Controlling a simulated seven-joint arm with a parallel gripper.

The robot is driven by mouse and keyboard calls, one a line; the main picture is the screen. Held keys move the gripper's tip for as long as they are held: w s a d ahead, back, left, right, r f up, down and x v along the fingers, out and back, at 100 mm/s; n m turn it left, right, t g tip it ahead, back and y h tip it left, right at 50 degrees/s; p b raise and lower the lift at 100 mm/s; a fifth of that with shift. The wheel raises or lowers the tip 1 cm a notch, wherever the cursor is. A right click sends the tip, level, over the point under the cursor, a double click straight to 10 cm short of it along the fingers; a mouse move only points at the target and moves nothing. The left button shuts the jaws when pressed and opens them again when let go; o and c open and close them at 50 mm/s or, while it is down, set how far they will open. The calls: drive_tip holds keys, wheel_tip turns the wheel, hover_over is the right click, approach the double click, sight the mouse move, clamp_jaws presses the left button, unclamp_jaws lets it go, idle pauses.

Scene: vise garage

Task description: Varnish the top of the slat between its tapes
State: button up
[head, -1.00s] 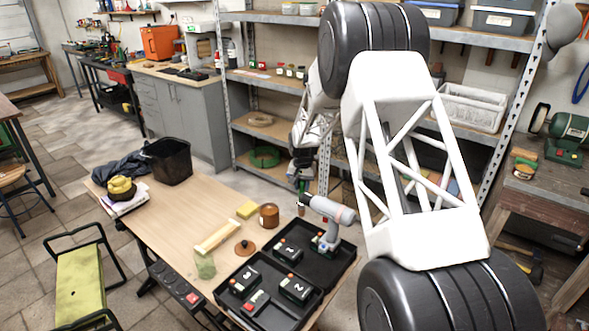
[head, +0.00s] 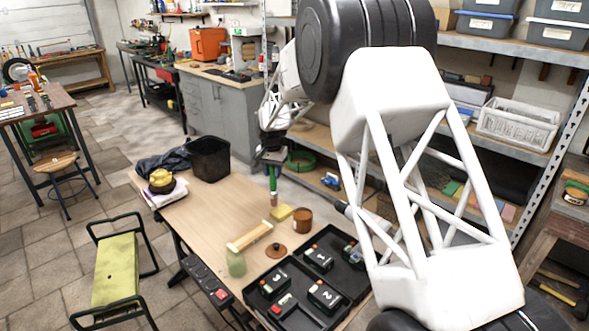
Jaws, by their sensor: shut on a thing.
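My gripper (head: 271,164) is shut on a brush with a green handle (head: 273,180). The brush hangs upright, bristles (head: 274,200) down, and its tip shows just behind the yellow sponge-like block. The pale slat (head: 250,237) lies on the table, nearer the camera and left of the brush, with the brush apart from it. The tapes on the slat are too small to make out clearly. A brown open pot (head: 302,220) stands right of the brush.
The yellow block (head: 280,212) lies beside the pot. A greenish glass jar (head: 236,263) stands at the slat's near end. A black case (head: 267,304) with batteries fills the front right. A black bin (head: 209,158) stands at the back. The table's left-middle (head: 205,220) is clear.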

drive_tip(key=a, duration=0.3)
drive_tip(key=shift+s+a+f, duration=0.25)
drive_tip(key=shift+s+f, duration=0.05)
drive_tip(key=shift+s, duration=0.05)
drive_tip(key=shift+f, duration=0.15)
